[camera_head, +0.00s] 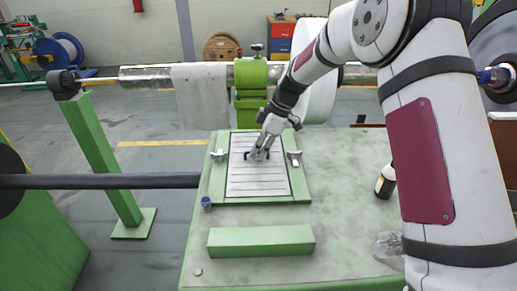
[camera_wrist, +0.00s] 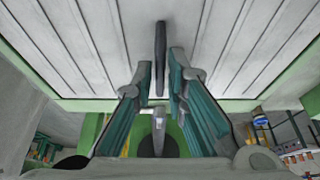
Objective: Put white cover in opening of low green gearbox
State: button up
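The white cover (camera_head: 258,183), a ribbed plate, lies flat inside the green rim of the low green gearbox (camera_head: 217,184) in the head view. In the wrist view the cover (camera_wrist: 70,50) fills the upper part, with a strip of green rim along its near edge. Its dark bar handle (camera_wrist: 160,40) stands between my fingers. My gripper (camera_wrist: 160,66) is open, one finger on each side of the handle, with a narrow gap showing on both sides. In the head view my gripper (camera_head: 259,154) is low over the cover's upper half and partly hides the handle.
Metal clamps (camera_head: 293,157) flank the cover. A green block (camera_head: 261,241) and a small blue item (camera_head: 206,203) lie in front. A dark bottle (camera_head: 385,182) stands at the right. A horizontal shaft (camera_head: 100,181) reaches the gearbox from the left.

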jog(key=shift+o, duration=0.2)
jog(key=shift+r, duration=0.1)
jog(key=b+v, duration=0.2)
jog(key=v, duration=0.9)
jog(key=s+d+r+m+t+h, duration=0.1)
jog(key=s+d+r+m+h, duration=0.2)
jog(key=s+r, duration=0.5)
jog(key=s+d+m+t, duration=0.1)
jog(key=s+d+m, duration=0.2)
jog(key=s, duration=0.6)
jog(key=s+d+f+m+t+h, duration=0.1)
jog(key=s+d+m, duration=0.2)
jog(key=s+m, duration=0.4)
jog(key=s+d+m+t, duration=0.1)
jog(key=s+d+m, duration=0.2)
jog(key=s, duration=1)
jog(key=shift+d+f+m+t, duration=0.3)
jog(key=shift+d+f+m, duration=0.1)
jog(key=shift+m, duration=0.6)
jog(key=shift+a, duration=0.1)
